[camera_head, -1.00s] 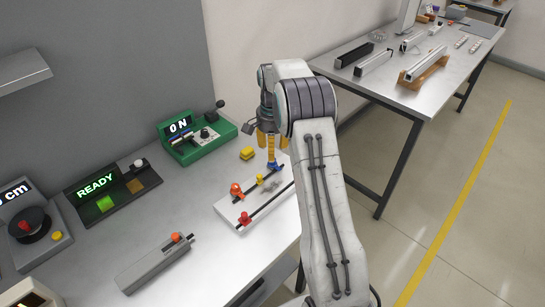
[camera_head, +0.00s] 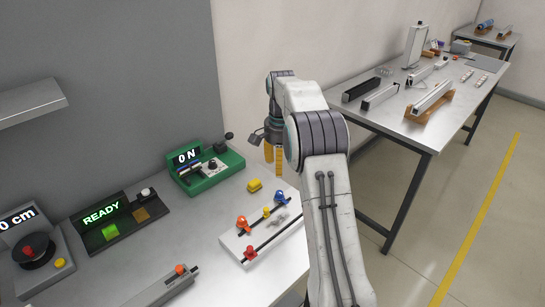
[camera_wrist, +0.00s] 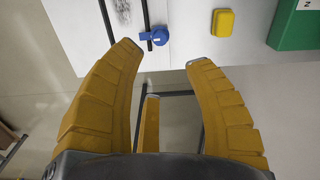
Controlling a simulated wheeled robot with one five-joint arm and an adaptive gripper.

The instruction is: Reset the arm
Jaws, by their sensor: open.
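My gripper (camera_head: 274,158) hangs above the back right part of the workbench in the head view, its yellow fingers pointing down. In the wrist view my gripper (camera_wrist: 165,65) has its fingers spread apart with nothing between them. The white board (camera_head: 236,238) with dark rails and red, orange and yellow clamps lies on the bench below and in front of the gripper. A blue clamp (camera_wrist: 154,37) on the board's rail shows beyond the fingertips in the wrist view. My arm hides the board's right end in the head view.
A yellow block (camera_head: 254,185) lies behind the board. A green "ON" box (camera_head: 207,172), a dark "READY" panel (camera_head: 118,220) and a grey cm readout unit (camera_head: 55,270) stand along the wall. A grey bar (camera_head: 165,288) lies in front. Another table (camera_head: 425,112) stands right; floor between is open.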

